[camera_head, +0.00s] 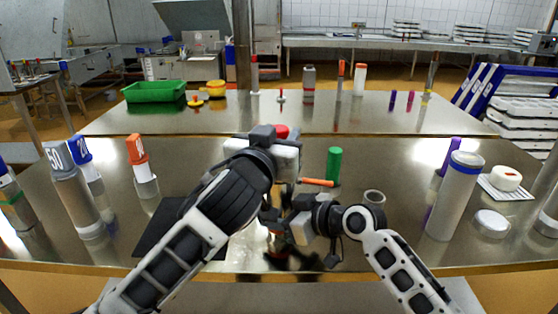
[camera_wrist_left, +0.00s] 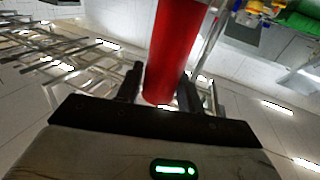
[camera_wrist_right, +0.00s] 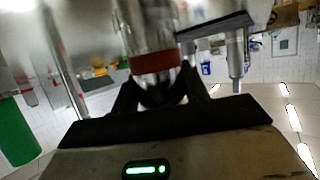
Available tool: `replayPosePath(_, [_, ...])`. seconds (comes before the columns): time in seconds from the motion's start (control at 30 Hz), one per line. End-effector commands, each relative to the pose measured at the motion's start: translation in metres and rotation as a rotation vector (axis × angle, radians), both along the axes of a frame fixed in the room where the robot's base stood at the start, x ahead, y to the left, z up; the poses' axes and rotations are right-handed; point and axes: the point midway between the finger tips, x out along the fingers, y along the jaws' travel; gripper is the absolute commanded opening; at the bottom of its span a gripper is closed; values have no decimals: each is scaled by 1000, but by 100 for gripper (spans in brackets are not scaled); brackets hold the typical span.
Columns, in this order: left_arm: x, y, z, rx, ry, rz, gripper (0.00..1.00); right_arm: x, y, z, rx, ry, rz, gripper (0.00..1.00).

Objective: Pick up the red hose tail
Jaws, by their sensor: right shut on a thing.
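A red cylinder, which looks like the red hose tail (camera_wrist_left: 178,45), stands large between the two fingers of my left gripper (camera_wrist_left: 160,92) in the left wrist view. Its lower end is between the fingers; I cannot tell whether they press on it. In the head view a bit of red (camera_head: 281,131) shows behind the left gripper (camera_head: 272,155). My right gripper (camera_wrist_right: 160,95) is shut on a shiny metal piece with a dull red band (camera_wrist_right: 156,60). In the head view the right gripper (camera_head: 287,226) is low over the table, and the metal piece is mostly hidden.
A green cylinder (camera_head: 334,166) stands on the near table, with an orange rod (camera_head: 317,182) lying beside it. A grey ring (camera_head: 374,197) is near the right arm. Capped tubes (camera_head: 75,195) stand at left; a blue-topped tube (camera_head: 456,200) stands at right.

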Motion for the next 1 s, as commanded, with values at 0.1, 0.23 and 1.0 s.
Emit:
replayPosePath(0.1, [0, 0, 0, 0, 0, 0, 4, 0, 0, 0, 1, -1, -1, 8])
replayPosePath(0.23, [0, 0, 1, -1, -2, 0, 0, 0, 0, 0, 1, -1, -1, 8])
replayPosePath(1.0, [0, 0, 97, -1, -4, 1, 0, 0, 0, 0, 0, 0, 0, 8])
